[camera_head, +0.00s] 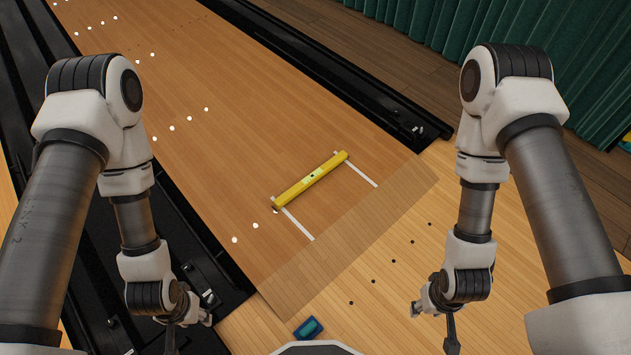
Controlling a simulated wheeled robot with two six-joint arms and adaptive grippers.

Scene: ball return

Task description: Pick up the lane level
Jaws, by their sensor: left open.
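The lane level is a long yellow bar (297,188) with a pale label area and a small dark window near its middle. It lies diagonally across the wooden lane, its ends by two white strips. My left gripper (188,325) is open and empty, low at the left, over the dark gutter edge and well apart from the level. My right gripper (430,318) hangs low at the right over the light floor, also apart from the level. Its fingers are too small and edge-on to tell their opening.
A small teal-and-blue object (308,328) lies on the floor at the bottom centre. Black gutters (330,75) run along both lane sides. White strips (357,170) mark the lane by the level. A green curtain (480,35) hangs at the upper right. The lane around the level is clear.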

